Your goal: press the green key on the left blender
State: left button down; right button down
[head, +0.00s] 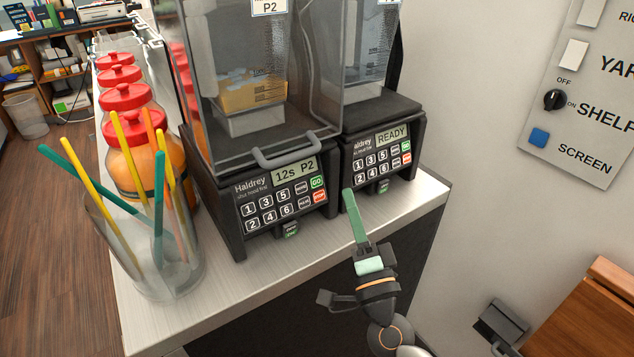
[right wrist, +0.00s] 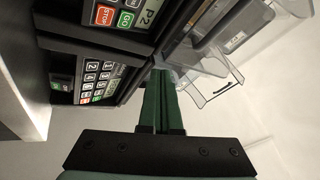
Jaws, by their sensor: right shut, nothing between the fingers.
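The left blender (head: 250,150) stands on the counter with a clear cover over its jar. Its panel display reads "12s P2". Its green GO key (head: 317,182) is at the panel's right side, above the red STOP key (head: 320,196); the green key also shows in the right wrist view (right wrist: 126,20). My right gripper (head: 348,193) is shut and empty, its green fingers together. In the head view the tips appear right of the green key and slightly lower, by the gap between the blenders, apart from the key. My left gripper is not in view.
The right blender (head: 378,150) stands close beside, its display reading READY. A clear jar of coloured straws (head: 150,255) and red-lidded orange bottles (head: 122,97) stand left. A switch panel (head: 585,95) is on the right wall. The counter front (head: 270,280) is bare.

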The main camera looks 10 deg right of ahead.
aim_at(316, 181)
jog(key=w+a+f+b, duration=0.2)
jog(key=w+b, duration=0.1)
jog(key=w, duration=0.4)
jog(key=shift+a+f, duration=0.2)
jog(key=shift+a, duration=0.1)
jog(key=shift+w, duration=0.15)
dwell(1.7)
jog(key=shift+w+a+f, duration=0.15)
jog(key=shift+w, duration=0.1)
jog(key=shift+w+a+f+b, duration=0.1)
jog(key=shift+w+b, duration=0.2)
jog(key=shift+b, duration=0.05)
dwell(0.5)
jog(key=shift+s, duration=0.1)
dwell(0.4)
jog(key=shift+s+d+r+p, duration=0.2)
jog(key=shift+s+d+p, duration=0.05)
jog(key=shift+s+p, duration=0.35)
